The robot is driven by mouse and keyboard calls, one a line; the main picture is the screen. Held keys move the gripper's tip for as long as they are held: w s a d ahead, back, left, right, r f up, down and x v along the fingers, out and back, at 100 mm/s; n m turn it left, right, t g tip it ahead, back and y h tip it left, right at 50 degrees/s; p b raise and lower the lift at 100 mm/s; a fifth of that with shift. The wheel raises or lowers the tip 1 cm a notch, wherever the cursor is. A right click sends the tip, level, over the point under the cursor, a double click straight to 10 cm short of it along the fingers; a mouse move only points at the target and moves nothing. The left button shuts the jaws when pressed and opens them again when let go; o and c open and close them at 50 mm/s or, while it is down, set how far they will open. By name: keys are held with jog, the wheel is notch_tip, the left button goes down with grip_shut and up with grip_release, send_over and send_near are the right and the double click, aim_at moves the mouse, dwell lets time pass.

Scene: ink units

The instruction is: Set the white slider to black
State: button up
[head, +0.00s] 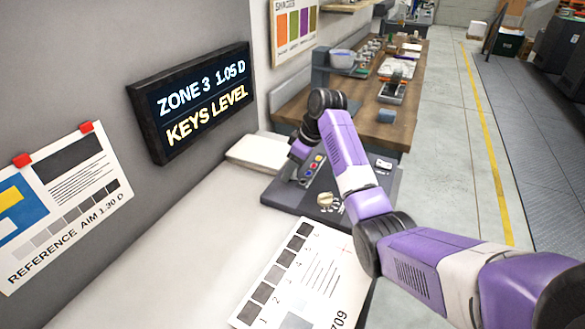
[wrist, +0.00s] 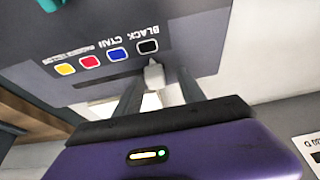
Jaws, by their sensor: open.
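The white slider (wrist: 154,76) sits at the right end of a dark slot (wrist: 100,78) in the wrist view, beside the black square (wrist: 147,47) labelled BLACK. The blue square (wrist: 118,54) labelled CYAN, a red square (wrist: 90,61) and a yellow square (wrist: 65,69) follow to the left. The lettering appears upside down. My gripper (wrist: 161,70) is open, with one finger on each side of the slider. I cannot tell whether either finger touches it. In the head view, the dark console (head: 375,200) carries the coloured squares; my arm hides the slider.
A wall display (head: 200,100) reads "ZONE 3 1.05 D" and "KEYS LEVEL". A printed sheet (head: 320,270) lies on the white counter (head: 190,235). A pale stack (head: 258,152) lies behind the console. A cream-coloured item (head: 330,203) is on the console's front. A wooden bench (head: 380,120) stands beyond.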

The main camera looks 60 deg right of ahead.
jog(key=shift+d, duration=0.1)
jog(key=v, duration=0.8)
jog(key=shift+b, duration=0.45)
